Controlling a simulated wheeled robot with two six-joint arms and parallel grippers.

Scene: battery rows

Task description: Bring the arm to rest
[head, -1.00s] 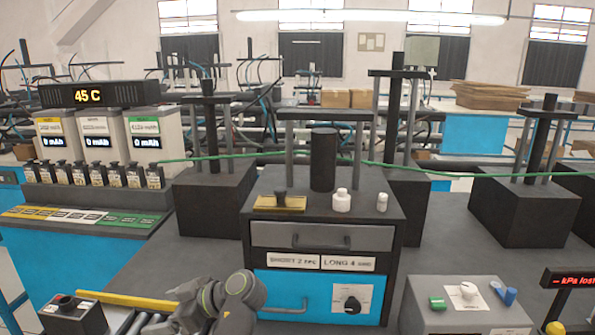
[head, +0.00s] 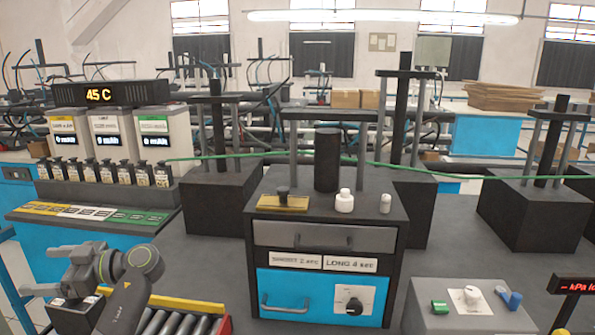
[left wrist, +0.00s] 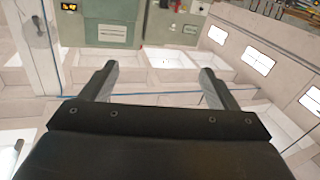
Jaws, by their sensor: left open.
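My left gripper (head: 42,270) is at the lower left of the head view, at the end of my grey left arm. It points left, in front of the coloured label strip and the blue bench front. In the left wrist view my left gripper (left wrist: 157,82) shows two dark fingers spread apart with nothing between them. That view looks out over pale walls and bright windows, with no object close to the fingers. My right gripper is not in view.
A roller conveyor (head: 178,322) lies right of my left arm. A dark cabinet (head: 325,237) with a blue drawer stands in the middle. Several small batteries (head: 103,172) stand in a row below the 45 C display (head: 110,93). A grey control box (head: 465,307) is at right.

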